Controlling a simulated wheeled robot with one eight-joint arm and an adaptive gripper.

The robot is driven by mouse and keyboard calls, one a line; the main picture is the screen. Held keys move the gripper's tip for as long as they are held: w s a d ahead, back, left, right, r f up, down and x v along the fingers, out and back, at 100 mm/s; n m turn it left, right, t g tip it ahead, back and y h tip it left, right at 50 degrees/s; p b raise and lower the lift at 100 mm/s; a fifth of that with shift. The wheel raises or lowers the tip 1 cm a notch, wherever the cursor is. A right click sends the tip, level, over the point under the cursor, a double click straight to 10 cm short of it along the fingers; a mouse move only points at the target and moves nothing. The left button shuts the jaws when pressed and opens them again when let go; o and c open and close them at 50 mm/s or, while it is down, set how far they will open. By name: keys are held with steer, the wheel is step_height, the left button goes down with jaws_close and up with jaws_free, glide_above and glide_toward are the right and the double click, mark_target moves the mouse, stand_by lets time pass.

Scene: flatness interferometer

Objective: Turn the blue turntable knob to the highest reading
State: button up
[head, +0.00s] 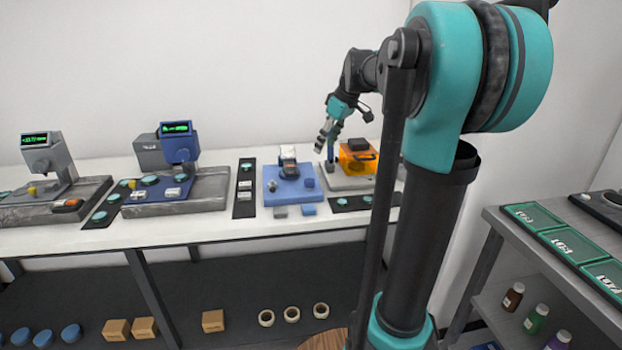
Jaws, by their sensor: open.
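My gripper (325,139) hangs above the bench, pointing down and to the left, between a blue block-shaped fixture and an orange unit. Its fingers look apart, and nothing shows between them. I cannot tell if this part is the turntable knob. A blue instrument (180,148) with a lit green display (176,128) stands further left. Its reading is too small to read.
The orange unit (357,160) stands on a grey base at right. A grey instrument (45,160) with a green display is at far left. Dark strips with round pieces lie between stations. The bench front edge (200,242) is clear. A side table (500,225) holds green trays.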

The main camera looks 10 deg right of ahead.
mark_target(309, 180)
steer(key=x, duration=1.5)
steer(key=shift+f, duration=0.2)
steer(key=shift+c, duration=0.2)
steer(key=c, duration=1.1)
steer(key=shift+m, duration=0.4)
steer(key=m+h, duration=0.1)
steer(key=m, duration=0.1)
steer(key=m+t+h, duration=0.1)
steer(key=m, duration=0.2)
steer(key=shift+s+a, duration=0.1)
steer(key=shift+a, duration=0.1)
steer(key=m+h, duration=0.1)
steer(key=m, duration=0.2)
steer(key=m+h, duration=0.1)
steer(key=m, duration=0.2)
steer(key=shift+a, duration=0.1)
